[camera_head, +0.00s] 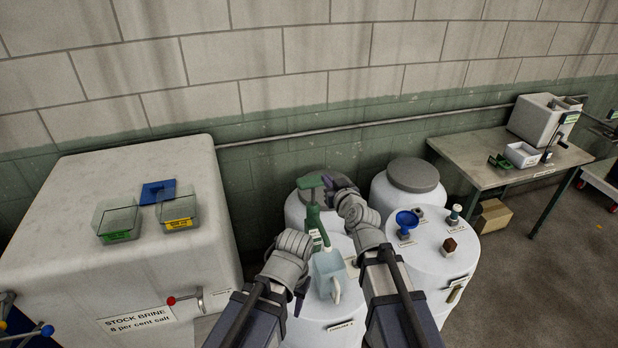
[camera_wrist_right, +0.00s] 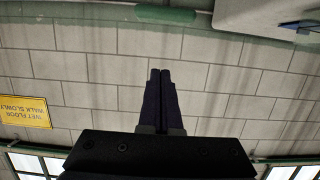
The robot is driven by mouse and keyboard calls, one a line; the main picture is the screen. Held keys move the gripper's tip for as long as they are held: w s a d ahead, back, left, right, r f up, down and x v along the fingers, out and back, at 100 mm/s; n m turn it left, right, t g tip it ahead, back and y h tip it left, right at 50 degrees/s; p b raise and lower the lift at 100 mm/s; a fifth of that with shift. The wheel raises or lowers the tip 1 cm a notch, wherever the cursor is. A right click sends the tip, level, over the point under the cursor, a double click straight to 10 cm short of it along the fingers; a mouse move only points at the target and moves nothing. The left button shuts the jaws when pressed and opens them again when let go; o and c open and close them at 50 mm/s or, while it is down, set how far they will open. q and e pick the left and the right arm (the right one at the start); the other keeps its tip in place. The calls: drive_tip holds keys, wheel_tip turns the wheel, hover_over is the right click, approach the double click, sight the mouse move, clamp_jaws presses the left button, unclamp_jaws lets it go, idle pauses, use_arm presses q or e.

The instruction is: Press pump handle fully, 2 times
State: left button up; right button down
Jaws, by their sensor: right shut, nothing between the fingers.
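The green hand pump (camera_head: 315,219) stands upright on a white drum, its bar handle (camera_head: 309,182) at the top. My right gripper (camera_head: 329,184) is shut and empty, just right of the handle; whether it touches cannot be told. In the right wrist view its purple fingers (camera_wrist_right: 160,84) are together, and a green bar, probably the handle (camera_wrist_right: 165,14), lies beyond them at the top edge. A pale blue jug (camera_head: 327,266) stands on the drum in front of the pump. My left gripper (camera_head: 302,292) is beside the jug's left side, its fingers mostly hidden.
A large white brine tank (camera_head: 60,220) with two small trays stands at the left. The right drum (camera_head: 425,262) carries a blue funnel (camera_head: 406,220) and small items. A bench (camera_head: 470,160) stands at the back right. Another lidded drum (camera_head: 411,176) is behind.

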drive_tip(key=shift+w, duration=0.1)
drive_tip(key=b, duration=0.3)
hover_over(317, 182)
wheel_tip(317, 182, down, 3)
drive_tip(key=shift+r, duration=0.1)
drive_tip(key=shift+s+f+b, duration=0.15)
drive_tip(key=shift+f+b, duration=0.75)
drive_tip(key=shift+f, duration=0.05)
drive_tip(key=shift+s+f+b, duration=0.15)
drive_tip(key=shift+f+b, duration=0.7)
drive_tip(key=shift+f, duration=0.1)
wheel_tip(317, 182, down, 8)
drive_tip(key=b, duration=0.7)
drive_tip(key=shift+r+b, duration=0.1)
drive_tip(key=shift+b, duration=0.3)
drive_tip(key=shift+r, duration=0.2)
